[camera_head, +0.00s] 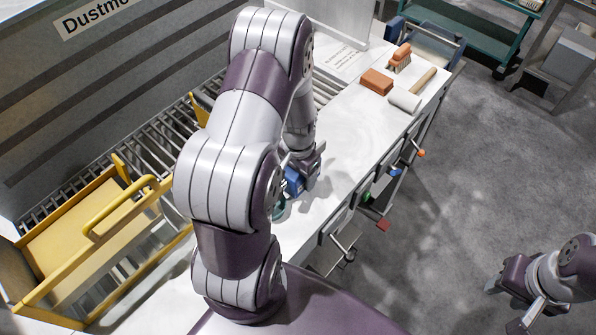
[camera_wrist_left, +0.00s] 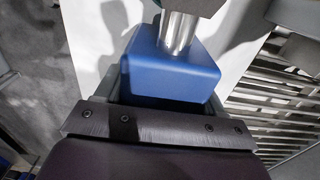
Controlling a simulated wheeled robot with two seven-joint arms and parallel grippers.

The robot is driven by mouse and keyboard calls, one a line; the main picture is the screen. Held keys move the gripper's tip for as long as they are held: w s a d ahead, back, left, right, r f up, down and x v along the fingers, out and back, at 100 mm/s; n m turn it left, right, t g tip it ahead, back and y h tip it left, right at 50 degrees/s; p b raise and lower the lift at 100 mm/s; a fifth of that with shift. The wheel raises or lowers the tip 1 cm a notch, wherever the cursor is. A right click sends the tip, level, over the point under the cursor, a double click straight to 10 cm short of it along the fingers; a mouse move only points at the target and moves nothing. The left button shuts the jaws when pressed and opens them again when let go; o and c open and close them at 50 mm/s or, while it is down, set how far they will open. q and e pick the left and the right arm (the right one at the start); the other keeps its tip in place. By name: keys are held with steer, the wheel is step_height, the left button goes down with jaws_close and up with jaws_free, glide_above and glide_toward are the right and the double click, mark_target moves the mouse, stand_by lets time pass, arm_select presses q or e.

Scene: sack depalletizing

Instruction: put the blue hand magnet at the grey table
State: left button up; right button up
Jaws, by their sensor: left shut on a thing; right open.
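The blue hand magnet (camera_head: 293,182) is at my left gripper (camera_head: 307,172), low over the pale table top (camera_head: 347,128); my left arm hides part of it. In the left wrist view the magnet (camera_wrist_left: 172,78) is a blue block with a shiny metal post (camera_wrist_left: 178,32). It sits between the dark jaws of my left gripper, which are shut on it. I cannot tell whether the magnet touches the table. My right gripper (camera_head: 513,308) is open and empty over the floor at the lower right.
A brick-coloured block (camera_head: 376,81), a brush (camera_head: 400,58) and a white roll with a wooden handle (camera_head: 405,99) lie at the table's far end. A roller conveyor (camera_head: 150,148) and yellow frame (camera_head: 75,235) are left. Coloured-handled tools hang along the front edge.

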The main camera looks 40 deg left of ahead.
arm_select(q)
steer(key=shift+a, duration=0.15)
steer(key=shift+w+f, duration=0.1)
steer(key=shift+f, duration=0.05)
stand_by(0.4)
steer(key=shift+f+b, duration=0.35)
steer(key=shift+f, duration=0.15)
steer(key=o, duration=1.5)
steer(key=shift+o, duration=0.2)
steer(key=shift+r, duration=0.35)
step_height(320, 180, up, 11)
steer(key=b, duration=0.2)
steer(key=shift+r+b, duration=0.15)
steer(key=shift+b, duration=0.15)
steer(key=shift+r, duration=0.4)
